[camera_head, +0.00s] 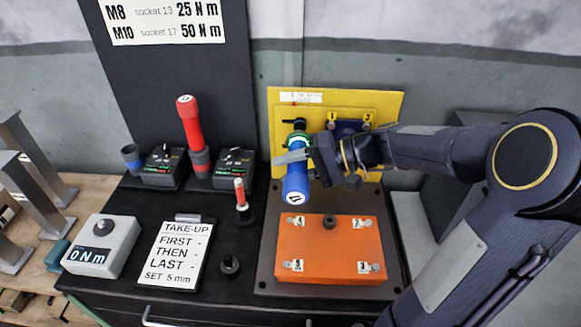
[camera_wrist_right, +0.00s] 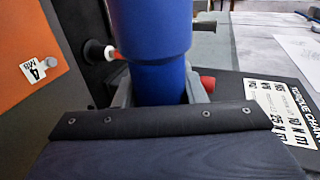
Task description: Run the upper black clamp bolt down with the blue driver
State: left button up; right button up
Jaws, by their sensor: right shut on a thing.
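The blue driver (camera_head: 296,183) is in my right gripper (camera_head: 298,156), with its handle end toward me and its green-ringed front (camera_head: 298,140) toward the yellow plate (camera_head: 390,105). My right gripper is shut around the driver's body. In the right wrist view, the blue driver (camera_wrist_right: 152,35) stands between the two grey fingers (camera_wrist_right: 160,92). A small black part (camera_head: 291,121) shows on the yellow plate just above the driver's front. The driver hides whatever lies straight ahead of it, so I cannot tell whether its tip touches a bolt. My left gripper is not in view.
An orange block (camera_head: 330,255) with numbered corner bolts lies below the driver. A red driver (camera_head: 189,125) stands in a dock to the left.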

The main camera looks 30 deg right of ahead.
aim_at(289, 185)
jog(key=shift+s+a+b, duration=0.2)
jog(key=shift+s+a, duration=0.2)
jog(key=shift+s, duration=0.3)
jog(key=shift+s+a+b, duration=0.25)
jog(key=shift+s+a, duration=0.2)
jog(key=shift+s, duration=0.2)
jog(key=shift+s+a+b, duration=0.2)
jog(key=shift+s+a, duration=0.2)
jog(key=shift+s, duration=0.3)
